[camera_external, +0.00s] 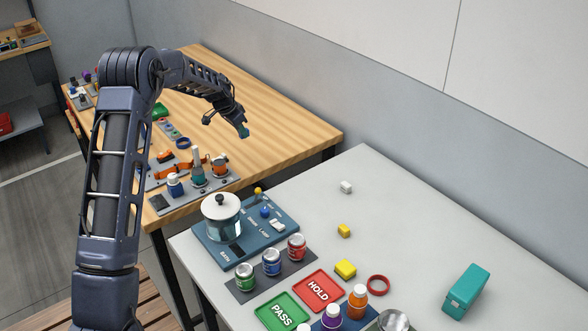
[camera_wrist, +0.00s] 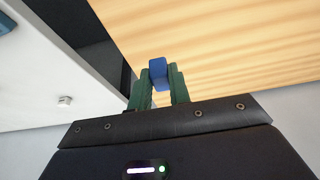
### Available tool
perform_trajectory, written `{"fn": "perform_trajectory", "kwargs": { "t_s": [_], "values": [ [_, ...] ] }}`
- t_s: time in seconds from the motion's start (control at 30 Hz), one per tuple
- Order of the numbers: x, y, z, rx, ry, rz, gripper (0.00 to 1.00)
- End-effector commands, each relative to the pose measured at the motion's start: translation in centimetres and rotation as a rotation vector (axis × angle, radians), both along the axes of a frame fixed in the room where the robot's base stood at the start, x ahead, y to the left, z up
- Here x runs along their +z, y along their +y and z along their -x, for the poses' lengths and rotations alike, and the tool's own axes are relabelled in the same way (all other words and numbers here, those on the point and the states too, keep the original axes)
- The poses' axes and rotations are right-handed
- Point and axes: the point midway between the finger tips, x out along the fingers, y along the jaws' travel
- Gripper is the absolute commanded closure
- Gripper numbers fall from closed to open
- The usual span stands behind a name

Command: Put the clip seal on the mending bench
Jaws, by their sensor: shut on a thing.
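My gripper (camera_external: 243,131) is over the bare right part of the wooden bench (camera_external: 270,113), apparently above its top. In the wrist view, my gripper (camera_wrist: 160,88) has its green fingers shut on a small blue block (camera_wrist: 158,70), which sticks out past the fingertips. This block may be the clip seal; no label shows on it. In the external view it is too small to make out between the fingers. The wooden bench top (camera_wrist: 220,45) fills the wrist view beyond the fingers. No sign names the mending bench.
The bench's near left holds bottles and tools on a grey tray (camera_external: 158,203). A grey table (camera_external: 400,220) stands in front, with a gap between. It bears a bath unit (camera_external: 275,238), cans, PASS (camera_external: 282,311) and HOLD (camera_external: 318,290) mats, and a teal box (camera_external: 465,291). A wall runs behind.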

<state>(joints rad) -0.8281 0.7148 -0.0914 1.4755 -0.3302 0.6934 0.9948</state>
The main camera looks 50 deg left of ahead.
Motion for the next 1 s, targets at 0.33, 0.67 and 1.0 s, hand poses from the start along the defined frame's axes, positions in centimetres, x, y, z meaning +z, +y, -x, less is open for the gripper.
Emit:
{"fn": "perform_trajectory", "kwargs": {
  "t_s": [0.33, 0.67, 1.0],
  "values": [
    [-5.4, 0.0, 0.0, 0.000, 0.000, 0.000, 1.00],
    [-8.2, 0.0, 0.0, 0.001, 0.001, 0.001, 1.00],
    [-9.9, 0.0, 0.0, -0.001, -0.001, 0.000, 1.00]
  ]
}}
